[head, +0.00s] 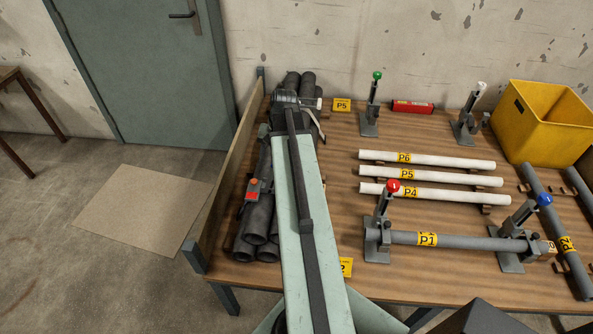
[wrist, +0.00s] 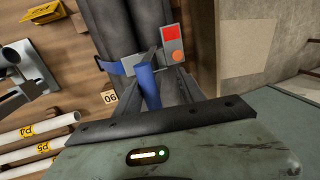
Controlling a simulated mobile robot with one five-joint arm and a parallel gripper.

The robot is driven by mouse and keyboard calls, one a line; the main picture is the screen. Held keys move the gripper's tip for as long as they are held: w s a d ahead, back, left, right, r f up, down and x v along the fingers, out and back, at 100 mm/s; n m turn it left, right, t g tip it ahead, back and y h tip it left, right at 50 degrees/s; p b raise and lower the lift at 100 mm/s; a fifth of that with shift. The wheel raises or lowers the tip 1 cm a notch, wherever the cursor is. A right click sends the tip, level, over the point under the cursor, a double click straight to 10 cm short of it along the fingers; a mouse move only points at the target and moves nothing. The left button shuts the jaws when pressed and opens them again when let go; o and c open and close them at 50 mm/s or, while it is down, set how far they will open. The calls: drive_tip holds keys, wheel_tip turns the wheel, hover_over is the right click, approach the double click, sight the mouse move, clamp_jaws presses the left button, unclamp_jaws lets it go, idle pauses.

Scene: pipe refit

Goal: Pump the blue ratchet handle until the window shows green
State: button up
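The ratchet (head: 253,190) sits on the left side of the dark pipe bundle (head: 264,215) in the head view, with a red patch and an orange spot. In the wrist view the ratchet's window (wrist: 170,33) shows red, with an orange round spot (wrist: 176,56) beside it. The blue handle (wrist: 149,86) points toward my gripper (wrist: 150,82), whose dark fingers lie on either side of it. Whether they press on the handle I cannot tell. In the head view my arm hides the handle and the fingertips.
To the right are white pipes (head: 430,176), a grey pipe P1 (head: 460,241) in clamps with red and blue knobs, and a yellow bin (head: 545,125). A raised wooden board (head: 229,180) edges the table on the left.

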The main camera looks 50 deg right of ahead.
drive_tip(key=shift+w+a, duration=0.4)
drive_tip(key=shift+w, duration=0.25)
drive_tip(key=shift+w+a, duration=0.35)
drive_tip(key=shift+w, duration=0.25)
drive_tip(key=w+a, duration=0.1)
drive_tip(key=w, duration=0.1)
drive_tip(key=shift+w+a+f+b, duration=0.35)
drive_tip(key=shift+f, duration=0.05)
drive_tip(key=s+d, duration=0.1)
drive_tip(key=s, duration=0.1)
drive_tip(key=shift+s+d+r+p, duration=0.35)
drive_tip(key=shift+s, duration=0.05)
